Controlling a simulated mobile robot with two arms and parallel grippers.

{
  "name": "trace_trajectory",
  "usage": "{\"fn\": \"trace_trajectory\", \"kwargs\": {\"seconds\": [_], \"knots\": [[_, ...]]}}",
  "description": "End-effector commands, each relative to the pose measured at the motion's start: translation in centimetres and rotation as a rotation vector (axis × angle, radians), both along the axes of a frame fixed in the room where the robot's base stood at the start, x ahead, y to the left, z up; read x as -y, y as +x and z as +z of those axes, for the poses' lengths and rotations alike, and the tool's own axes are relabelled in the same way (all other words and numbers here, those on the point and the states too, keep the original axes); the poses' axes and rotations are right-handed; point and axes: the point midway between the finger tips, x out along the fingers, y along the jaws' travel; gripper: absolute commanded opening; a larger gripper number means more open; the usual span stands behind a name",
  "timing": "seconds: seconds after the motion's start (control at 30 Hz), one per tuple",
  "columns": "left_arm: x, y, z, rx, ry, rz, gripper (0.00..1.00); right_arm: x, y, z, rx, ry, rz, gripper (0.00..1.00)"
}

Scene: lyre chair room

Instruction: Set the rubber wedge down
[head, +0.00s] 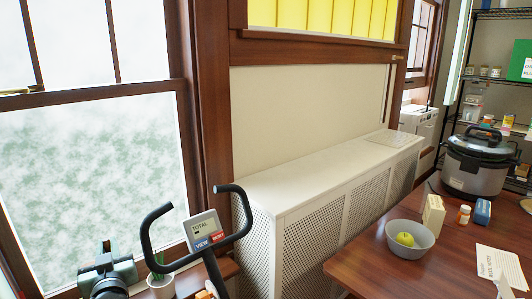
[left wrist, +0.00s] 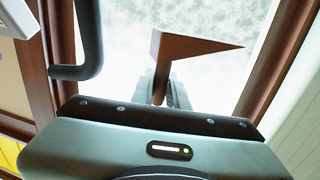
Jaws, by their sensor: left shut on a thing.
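The rubber wedge (left wrist: 190,46) is a brown tapered block in the left wrist view, its thin tip pointing right. My left gripper (left wrist: 161,88) is shut on it near its thick left end. In the head view my left gripper (head: 105,248) is at the bottom left, in front of the window; I cannot make out the wedge there. My right gripper is not in view.
An exercise bike with black handlebars (head: 150,222) and a console (head: 202,231) stands just right of my left gripper. A potted plant (head: 161,284) is between them. A white radiator cover (head: 310,180) has a clear top. A wooden table (head: 365,262) holds a bowl (head: 417,247).

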Motion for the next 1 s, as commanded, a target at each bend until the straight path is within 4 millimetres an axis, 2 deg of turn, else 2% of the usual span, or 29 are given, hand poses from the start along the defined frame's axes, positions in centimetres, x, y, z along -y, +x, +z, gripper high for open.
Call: {"fn": "trace_trajectory", "kwargs": {"seconds": [0.03, 0.23, 0.4, 0.5, 0.7, 0.87, 1.0], "knots": [[2.0, -1.2, -1.3, -0.006, -0.001, -0.052, 0.00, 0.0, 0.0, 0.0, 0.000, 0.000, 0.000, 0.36], [9.3, -6.1, -4.3, -0.004, -0.003, -0.256, 0.00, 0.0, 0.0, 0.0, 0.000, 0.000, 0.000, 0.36], [14.6, -10.9, -5.3, -0.001, -0.003, -0.401, 0.00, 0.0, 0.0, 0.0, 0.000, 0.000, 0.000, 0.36], [16.8, -13.2, -5.2, -0.001, -0.003, -0.461, 0.00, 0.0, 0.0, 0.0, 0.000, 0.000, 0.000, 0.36], [18.9, -15.8, -4.8, 0.001, 0.000, -0.522, 0.00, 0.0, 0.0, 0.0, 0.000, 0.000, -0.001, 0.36], [19.3, -17.6, -5.5, 0.000, -0.009, -0.530, 0.00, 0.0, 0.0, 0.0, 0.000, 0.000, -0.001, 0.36], [19.2, -20.0, -6.6, 0.001, -0.013, -0.527, 0.00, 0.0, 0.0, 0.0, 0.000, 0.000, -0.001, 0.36]]}}
